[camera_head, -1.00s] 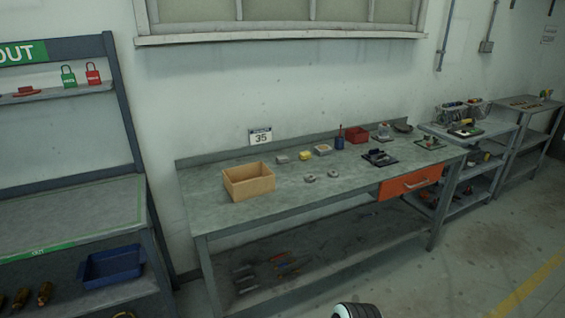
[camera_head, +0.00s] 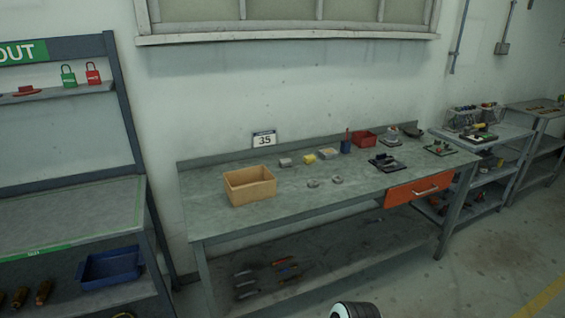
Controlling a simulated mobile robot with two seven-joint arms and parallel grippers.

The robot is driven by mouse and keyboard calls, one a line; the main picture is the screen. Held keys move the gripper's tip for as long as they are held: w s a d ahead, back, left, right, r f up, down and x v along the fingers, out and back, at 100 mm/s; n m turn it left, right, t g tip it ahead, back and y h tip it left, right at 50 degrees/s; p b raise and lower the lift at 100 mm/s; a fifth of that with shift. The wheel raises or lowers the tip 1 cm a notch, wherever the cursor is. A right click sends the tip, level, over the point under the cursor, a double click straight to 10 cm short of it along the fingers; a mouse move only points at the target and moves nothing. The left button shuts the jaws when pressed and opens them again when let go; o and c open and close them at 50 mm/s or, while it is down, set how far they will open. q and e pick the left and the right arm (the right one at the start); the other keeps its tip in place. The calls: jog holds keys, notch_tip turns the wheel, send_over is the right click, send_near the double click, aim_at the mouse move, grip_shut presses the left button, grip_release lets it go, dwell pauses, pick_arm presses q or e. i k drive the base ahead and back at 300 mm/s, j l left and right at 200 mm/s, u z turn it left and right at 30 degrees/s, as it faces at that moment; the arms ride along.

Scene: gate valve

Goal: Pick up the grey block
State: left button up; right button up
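A small grey block (camera_head: 286,162) lies on the grey workbench (camera_head: 215,217), towards its back edge. It is just left of a small yellow block (camera_head: 309,158) and apart from it. Two small grey pieces, a left one (camera_head: 313,183) and a right one (camera_head: 337,180), lie nearer the front; their exact shape is too small to tell. Neither gripper is in view. Only a rounded black and white part, probably of my own arm, shows at the bottom edge.
An open tan box (camera_head: 250,186) stands left of the blocks. Right of them are a grey tray (camera_head: 329,153), a blue cup (camera_head: 346,146) and a red bin (camera_head: 364,138).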

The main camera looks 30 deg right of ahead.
aim_at(284, 164)
jog(key=i+l+u, duration=0.15)
jog(key=l+u, duration=0.2)
jog(key=l, duration=0.75)
jog(key=l+u, duration=0.3)
jog(key=l, duration=0.75)
